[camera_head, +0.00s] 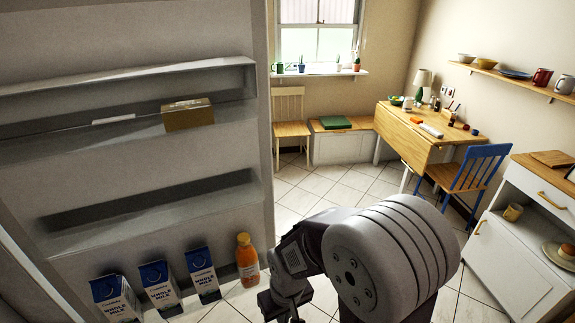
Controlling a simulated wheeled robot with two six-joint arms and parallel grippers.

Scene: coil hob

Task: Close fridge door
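The fridge door (150,168) stands open and fills the left of the head view, its inner face with racks toward me. Its free edge runs vertically left of the window. Several blue-and-white milk cartons (158,286) and an orange juice bottle (247,260) stand along the bottom rack. A small brown box (187,114) sits on a higher rack. My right arm comes in at the bottom centre, and its gripper (279,307) is low, just right of the juice bottle in the picture. Its fingers are cut off by the frame edge. My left gripper is out of view.
A wooden table (408,137) with small items and a blue chair (470,172) stand at the back right. A pale chair (290,128) and a bench stand under the window. Tiled floor between is clear.

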